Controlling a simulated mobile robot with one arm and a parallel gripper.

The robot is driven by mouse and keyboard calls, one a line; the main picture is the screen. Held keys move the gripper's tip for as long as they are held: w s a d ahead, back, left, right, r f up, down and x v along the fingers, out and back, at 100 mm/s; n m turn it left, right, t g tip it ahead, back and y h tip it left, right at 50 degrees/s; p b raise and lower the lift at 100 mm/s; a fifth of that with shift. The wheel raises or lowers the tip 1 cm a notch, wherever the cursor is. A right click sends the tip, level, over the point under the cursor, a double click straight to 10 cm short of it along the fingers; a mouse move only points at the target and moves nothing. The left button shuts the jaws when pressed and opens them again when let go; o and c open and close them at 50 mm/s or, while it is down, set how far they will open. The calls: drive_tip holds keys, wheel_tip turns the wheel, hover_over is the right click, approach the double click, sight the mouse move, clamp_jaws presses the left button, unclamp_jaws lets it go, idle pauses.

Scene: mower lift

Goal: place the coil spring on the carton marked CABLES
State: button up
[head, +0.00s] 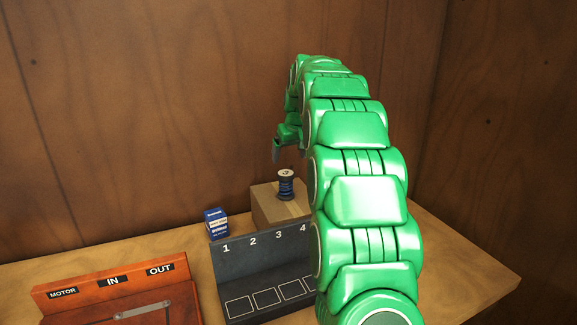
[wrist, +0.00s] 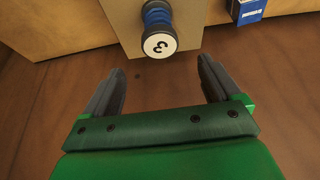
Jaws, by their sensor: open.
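A blue ribbed coil (head: 286,186) with dark end caps, which looks like the coil spring, stands upright on a brown carton (head: 267,207). Its white top label carries a 3. No CABLES marking is readable on the carton. In the wrist view the coil (wrist: 157,16) and carton (wrist: 120,22) are at the top, beyond the fingertips. My gripper (head: 277,152) is above the carton, apart from the coil. In the wrist view my gripper (wrist: 161,72) is open, with nothing between its fingers. My arm hides the area right of the carton.
A small blue box (head: 216,224) stands left of the carton. A dark rack (head: 240,263) numbered 1 to 4 is in front, its shown squares empty. An orange panel (head: 110,285) marked MOTOR, IN, OUT is front left. Wooden walls (head: 150,110) close the back. The bench (head: 455,270) is clear at right.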

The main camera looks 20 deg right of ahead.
drive_tip(key=s+a+g, duration=0.2)
drive_tip(key=s+a, duration=0.5)
drive_tip(key=s, duration=0.5)
drive_tip(key=s+a+g, duration=0.1)
drive_tip(key=s+a, duration=0.7)
drive_tip(key=s, duration=0.5)
drive_tip(key=s+a+f+g, duration=0.1)
drive_tip(key=s+f, duration=0.2)
drive_tip(key=s, duration=0.7)
drive_tip(key=s+a+f+g, duration=0.1)
drive_tip(key=s+a+f, duration=0.1)
drive_tip(key=s, duration=0.8)
drive_tip(key=s+a+f+g, duration=0.1)
drive_tip(key=s+f, duration=0.3)
drive_tip(key=s, duration=0.7)
drive_tip(key=shift+a+f, duration=0.3)
drive_tip(key=shift+a, duration=0.3)
